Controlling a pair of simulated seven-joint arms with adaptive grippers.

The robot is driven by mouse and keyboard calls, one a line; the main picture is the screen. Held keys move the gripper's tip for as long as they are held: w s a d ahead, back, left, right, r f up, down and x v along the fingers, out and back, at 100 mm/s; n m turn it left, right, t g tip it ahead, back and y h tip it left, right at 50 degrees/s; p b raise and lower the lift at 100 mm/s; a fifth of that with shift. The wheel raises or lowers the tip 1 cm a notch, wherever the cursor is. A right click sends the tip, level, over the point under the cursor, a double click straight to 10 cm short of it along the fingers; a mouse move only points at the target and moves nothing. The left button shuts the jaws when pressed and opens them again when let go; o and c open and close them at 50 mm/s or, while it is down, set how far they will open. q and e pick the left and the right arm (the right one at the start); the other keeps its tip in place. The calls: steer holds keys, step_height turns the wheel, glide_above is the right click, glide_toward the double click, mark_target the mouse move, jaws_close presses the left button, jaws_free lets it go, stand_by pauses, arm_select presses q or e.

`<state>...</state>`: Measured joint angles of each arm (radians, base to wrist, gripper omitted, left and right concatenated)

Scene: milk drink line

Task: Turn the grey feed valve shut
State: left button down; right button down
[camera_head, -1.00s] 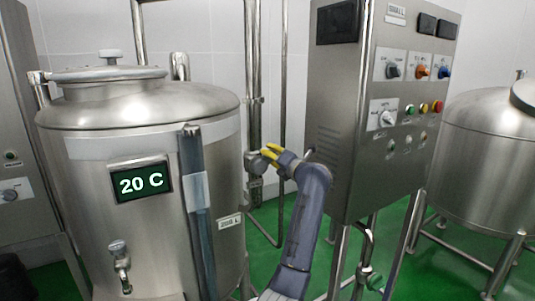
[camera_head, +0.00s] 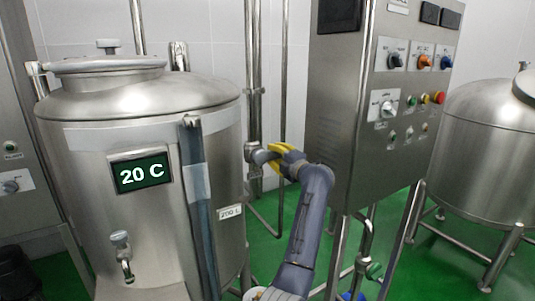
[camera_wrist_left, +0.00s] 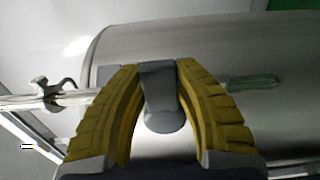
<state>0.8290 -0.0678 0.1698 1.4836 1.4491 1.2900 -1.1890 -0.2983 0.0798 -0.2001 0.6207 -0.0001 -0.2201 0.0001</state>
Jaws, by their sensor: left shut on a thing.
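The grey feed valve sits on the upright steel pipe between the tank and the control cabinet. Its grey handle (camera_wrist_left: 160,88) lies between the two yellow fingers in the left wrist view. In the head view the handle (camera_head: 261,156) sticks out to the right of the pipe and is partly hidden by the fingers. My left gripper (camera_head: 273,155) is shut on the handle; it also shows in the left wrist view (camera_wrist_left: 160,100). How far the valve is turned I cannot tell. My right gripper is not in view.
A steel tank (camera_head: 90,215) with a 20 C display (camera_head: 141,173) stands left of the valve. The control cabinet (camera_head: 335,110) with knobs and buttons stands close on the right. Another tank (camera_head: 487,150) is at the far right. Pipes run behind my gripper.

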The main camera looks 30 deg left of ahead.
arm_select(q)
steer(key=shift+a, duration=0.1)
stand_by(0.4)
steer(key=c, duration=1)
jaws_free()
steer(key=shift+o, duration=0.2)
steer(key=v, duration=1.2)
